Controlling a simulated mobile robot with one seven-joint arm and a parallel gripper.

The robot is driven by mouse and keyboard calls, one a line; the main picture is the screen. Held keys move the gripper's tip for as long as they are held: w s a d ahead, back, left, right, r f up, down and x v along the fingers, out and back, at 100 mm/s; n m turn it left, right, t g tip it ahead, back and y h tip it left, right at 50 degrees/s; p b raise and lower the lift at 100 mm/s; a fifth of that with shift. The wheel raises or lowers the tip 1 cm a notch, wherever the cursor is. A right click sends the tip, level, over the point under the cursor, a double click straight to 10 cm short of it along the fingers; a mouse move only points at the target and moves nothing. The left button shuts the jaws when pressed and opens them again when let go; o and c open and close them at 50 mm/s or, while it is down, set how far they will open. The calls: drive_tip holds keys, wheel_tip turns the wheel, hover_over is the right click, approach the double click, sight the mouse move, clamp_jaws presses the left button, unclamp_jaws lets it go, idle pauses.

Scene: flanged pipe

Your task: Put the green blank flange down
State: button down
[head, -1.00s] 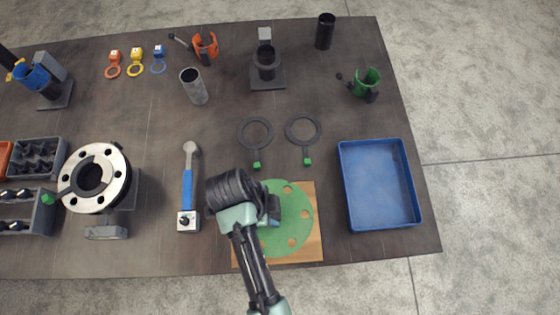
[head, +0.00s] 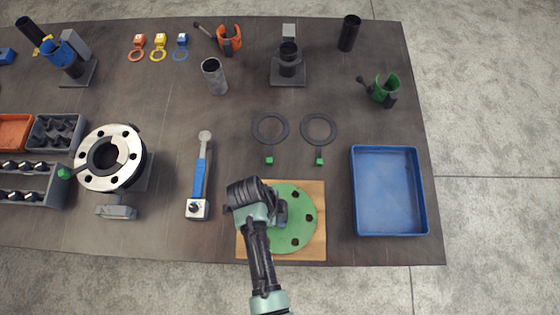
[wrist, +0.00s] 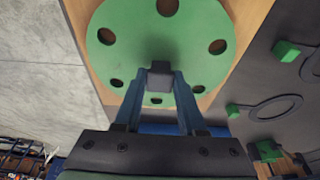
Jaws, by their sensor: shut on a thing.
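The green blank flange (head: 298,232) is a flat disc with several bolt holes. In the head view it lies over the wooden board (head: 314,190) at the table's front; any gap beneath it cannot be told. My gripper (head: 281,212) is above the flange's middle. In the wrist view the flange (wrist: 205,20) fills the top, and my gripper (wrist: 160,78) is shut on a dark block-shaped handle (wrist: 160,70) at its centre. My wrist hides the flange's left part in the head view.
A blue tray (head: 387,229) stands to the right. A torque wrench (head: 200,178) lies to the left, with a flanged pipe (head: 90,180) beyond it. Two dark gasket rings with green tabs (head: 269,160) (head: 319,161) lie behind the board. Bare table separates these things.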

drive_tip(key=shift+c, duration=2.4)
unclamp_jaws()
drive_tip(key=shift+f, duration=0.1)
